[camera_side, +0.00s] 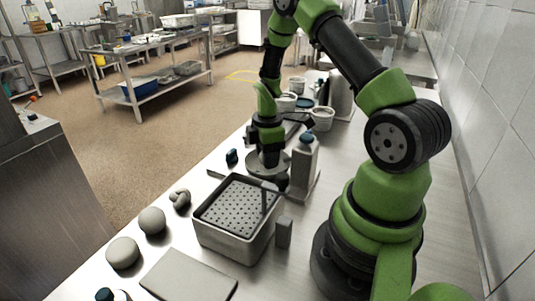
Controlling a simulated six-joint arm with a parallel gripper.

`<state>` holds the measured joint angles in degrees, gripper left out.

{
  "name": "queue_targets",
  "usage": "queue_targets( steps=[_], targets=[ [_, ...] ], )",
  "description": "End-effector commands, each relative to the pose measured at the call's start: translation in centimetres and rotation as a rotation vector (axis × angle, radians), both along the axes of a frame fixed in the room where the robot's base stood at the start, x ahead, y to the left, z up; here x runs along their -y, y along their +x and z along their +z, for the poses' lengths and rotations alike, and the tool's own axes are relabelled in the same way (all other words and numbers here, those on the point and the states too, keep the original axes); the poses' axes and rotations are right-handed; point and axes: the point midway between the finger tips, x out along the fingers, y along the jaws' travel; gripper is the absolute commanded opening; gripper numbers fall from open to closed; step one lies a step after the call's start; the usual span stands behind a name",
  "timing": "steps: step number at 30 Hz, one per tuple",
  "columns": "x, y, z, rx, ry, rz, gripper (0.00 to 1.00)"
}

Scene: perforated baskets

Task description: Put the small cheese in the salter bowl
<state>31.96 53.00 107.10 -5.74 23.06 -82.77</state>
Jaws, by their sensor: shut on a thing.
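My gripper (269,172) is at the end of the green and black arm, pointing down behind the perforated basket. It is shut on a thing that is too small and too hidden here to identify. A round grey dish (254,166) shows around and below the gripper; it may be the salter bowl, but no label can be read. I cannot tell whether the gripper touches it. I cannot make out the small cheese for certain; small rounded grey lumps (180,199) lie left of the basket.
The perforated basket (216,240) stands on the counter in front of my gripper. Larger round grey lumps (152,221) and a flat grey slab (188,278) lie nearer the camera. A bottle (304,160) stands close right of the gripper. White tubs (322,120) stand behind.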

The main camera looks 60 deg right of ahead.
Motion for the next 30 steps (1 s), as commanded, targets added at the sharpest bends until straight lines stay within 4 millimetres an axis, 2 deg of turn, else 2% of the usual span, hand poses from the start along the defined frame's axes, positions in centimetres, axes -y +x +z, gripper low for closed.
queue_targets(
  steps=[30],
  targets=[
    [0.0, 0.0, -1.1, 0.000, 0.000, 0.000, 0.21]
  ],
)
